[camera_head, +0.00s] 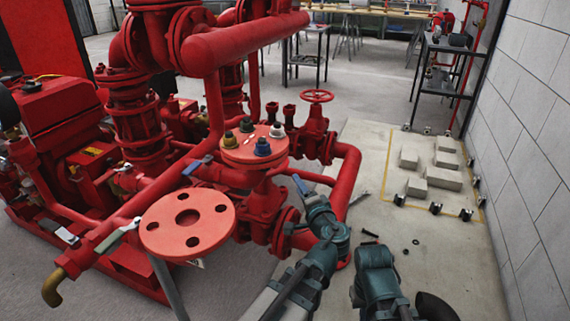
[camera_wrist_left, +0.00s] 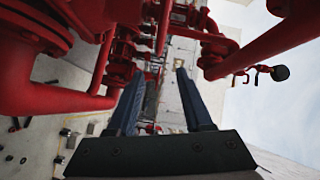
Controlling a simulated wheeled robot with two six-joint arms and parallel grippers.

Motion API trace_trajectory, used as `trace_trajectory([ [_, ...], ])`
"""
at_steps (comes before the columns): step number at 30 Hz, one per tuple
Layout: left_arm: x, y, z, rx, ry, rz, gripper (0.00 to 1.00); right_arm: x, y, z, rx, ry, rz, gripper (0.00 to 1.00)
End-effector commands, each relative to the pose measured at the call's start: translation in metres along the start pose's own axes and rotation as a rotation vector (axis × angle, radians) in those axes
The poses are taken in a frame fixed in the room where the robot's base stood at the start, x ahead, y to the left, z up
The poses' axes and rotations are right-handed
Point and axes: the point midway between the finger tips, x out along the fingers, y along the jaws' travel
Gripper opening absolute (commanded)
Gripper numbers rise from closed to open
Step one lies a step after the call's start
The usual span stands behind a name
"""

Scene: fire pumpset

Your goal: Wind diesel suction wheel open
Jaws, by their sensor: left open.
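A red spoked handwheel (camera_head: 317,96) tops a red valve (camera_head: 314,135) right of centre in the head view; I cannot tell if it is the diesel suction wheel. My left gripper (camera_head: 301,186) is below and nearer than this wheel, beside the red pipework and apart from the wheel. In the left wrist view its two dark fingers (camera_wrist_left: 160,76) stand apart with nothing between them, pointing towards red pipes. No wheel shows clearly there. My right arm's links show at the bottom of the head view, but its gripper does not.
A red round plate (camera_head: 240,157) with coloured caps and a large red flange (camera_head: 160,240) stand left of my left gripper. A thick red pipe (camera_head: 348,185) bends close behind it. Grey blocks (camera_head: 444,178) lie in a yellow-outlined floor area at right, by a block wall (camera_head: 535,130).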

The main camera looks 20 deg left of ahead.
Motion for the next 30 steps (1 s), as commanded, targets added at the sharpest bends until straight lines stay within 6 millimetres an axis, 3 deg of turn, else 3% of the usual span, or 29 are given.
trace_trajectory([
  [5,0.009,0.001,-0.001,0.0,-0.002,-0.001,0.51,0.001,0.0,0.0,0.0,0.0,0.0,0.0],
  [21,0.11,0.001,-0.002,0.001,-0.002,-0.002,0.51,0.01,-0.001,-0.001,-0.002,0.001,-0.001,0.0],
  [30,0.137,0.0,-0.001,0.001,0.0,-0.001,0.51,0.012,-0.002,-0.001,-0.001,0.001,-0.001,0.0],
])
